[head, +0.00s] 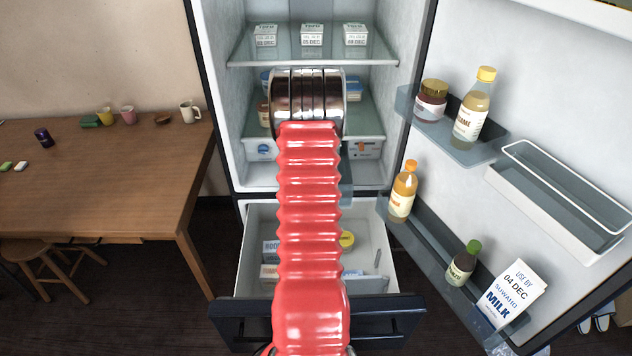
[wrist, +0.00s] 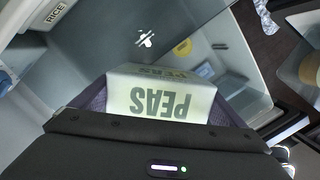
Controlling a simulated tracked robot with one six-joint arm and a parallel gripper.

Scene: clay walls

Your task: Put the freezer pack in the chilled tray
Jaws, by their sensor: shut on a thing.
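My gripper (wrist: 165,112) is shut on a pale pack marked PEAS (wrist: 158,100), which shows between its dark purple fingers in the wrist view. The lettering is upside down in that view. A smooth grey panel with a white symbol (wrist: 145,38) lies just beyond the pack; I cannot tell for sure whether it is the chilled tray. In the head view my red arm hides the gripper and the pack. Fridge bins with a blue symbol (head: 263,149) and an orange symbol (head: 362,147) show either side of my arm.
The freezer drawer (head: 255,228) is pulled out below, with packs inside. A RICE pack (wrist: 57,12) shows in the wrist view. The fridge door (head: 520,110) stands open at right, its racks holding bottles and a milk carton (head: 510,290). A wooden table (head: 110,165) is at left.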

